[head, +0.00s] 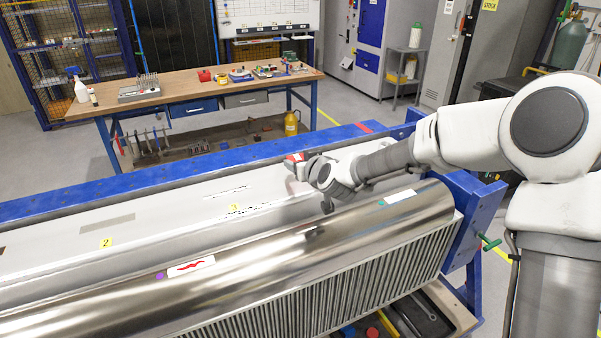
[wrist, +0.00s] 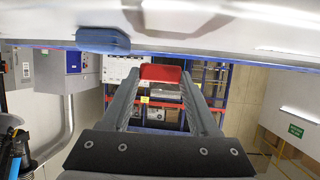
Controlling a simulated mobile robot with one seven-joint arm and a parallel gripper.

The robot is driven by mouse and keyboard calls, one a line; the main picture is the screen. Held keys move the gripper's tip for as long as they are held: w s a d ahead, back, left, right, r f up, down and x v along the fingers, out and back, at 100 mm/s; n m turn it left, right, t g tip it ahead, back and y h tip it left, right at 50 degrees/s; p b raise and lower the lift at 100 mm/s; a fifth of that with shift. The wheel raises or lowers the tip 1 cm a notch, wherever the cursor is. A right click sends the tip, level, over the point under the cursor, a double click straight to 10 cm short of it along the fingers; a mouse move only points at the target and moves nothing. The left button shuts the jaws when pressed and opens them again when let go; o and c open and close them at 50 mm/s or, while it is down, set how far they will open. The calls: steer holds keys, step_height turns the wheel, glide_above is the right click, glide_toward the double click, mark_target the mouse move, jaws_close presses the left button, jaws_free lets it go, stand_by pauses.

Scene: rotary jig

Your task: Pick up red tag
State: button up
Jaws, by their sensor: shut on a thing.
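The red tag (wrist: 161,74) shows between the two fingertips of my gripper (wrist: 163,82) in the wrist view. My gripper is shut on it. In the head view, the red tag (head: 293,157) is a small red patch at the end of my gripper (head: 300,168), partly hidden by it. My gripper is over the pale top of the jig, behind the shiny metal cylinder (head: 330,235). I cannot tell whether the tag touches the surface.
The jig's blue frame (head: 130,184) runs along the back, with a blue end plate (head: 478,215) at right. Yellow labels 2 (head: 105,243) and 3 (head: 234,207) lie on the pale surface. A workbench (head: 215,95) stands behind. A blue block (wrist: 103,40) shows in the wrist view.

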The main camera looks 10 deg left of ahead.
steer(key=s+d+r, duration=0.5)
steer(key=d+r, duration=0.2)
steer(key=d, duration=0.3)
steer(key=shift+d+r, duration=0.25)
steer(key=shift+d, duration=0.05)
steer(key=shift+a, duration=0.1)
